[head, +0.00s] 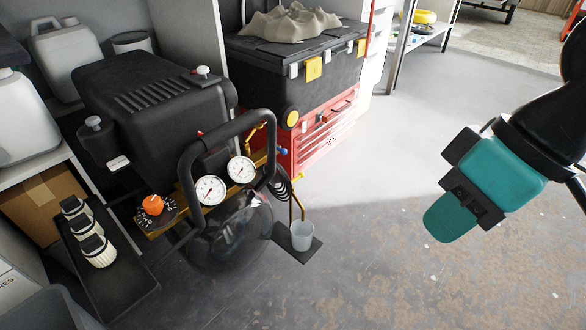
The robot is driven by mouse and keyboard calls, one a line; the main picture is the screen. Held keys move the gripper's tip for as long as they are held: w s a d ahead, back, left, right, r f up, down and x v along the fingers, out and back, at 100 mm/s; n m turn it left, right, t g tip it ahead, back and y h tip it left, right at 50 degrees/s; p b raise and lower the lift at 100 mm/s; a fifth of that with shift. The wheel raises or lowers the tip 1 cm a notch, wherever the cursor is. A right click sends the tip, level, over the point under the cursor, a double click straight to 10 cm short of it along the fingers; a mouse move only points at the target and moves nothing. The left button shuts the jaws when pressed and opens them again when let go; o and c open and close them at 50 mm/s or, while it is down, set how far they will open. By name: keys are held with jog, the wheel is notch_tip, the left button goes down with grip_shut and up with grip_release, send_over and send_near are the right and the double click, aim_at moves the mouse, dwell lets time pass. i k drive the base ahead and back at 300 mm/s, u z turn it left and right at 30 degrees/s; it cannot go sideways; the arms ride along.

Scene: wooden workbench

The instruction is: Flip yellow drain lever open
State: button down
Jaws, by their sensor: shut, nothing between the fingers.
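A black air compressor (150,90) stands at the left, with a dark round tank (232,238) below its two white gauges. A thin yellow piece (300,206), which looks like the drain lever, shows at the tank's right, just above a clear cup (302,235). It is small, and I cannot tell its exact position. My teal and black gripper (448,220) is shut and empty. It is at the right of the head view, over the floor, well apart from the compressor and the lever.
A black handlebar (187,175) curves in front of the gauges (210,190). An orange knob (152,205) is to their left. A black tray with several white-ribbed fittings (98,250) is at lower left. A red tool chest (322,128) stands behind. The floor between is clear.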

aim_at(302, 174)
jog(key=u, duration=0.55)
jog(key=k, duration=0.6)
jog(key=u, duration=0.15)
jog(key=i, duration=0.35)
jog(key=z, duration=1.1)
jog(key=i, duration=1.2)
jog(key=u, duration=0.55)
jog(key=i, duration=0.4)
jog(key=u, duration=0.4)
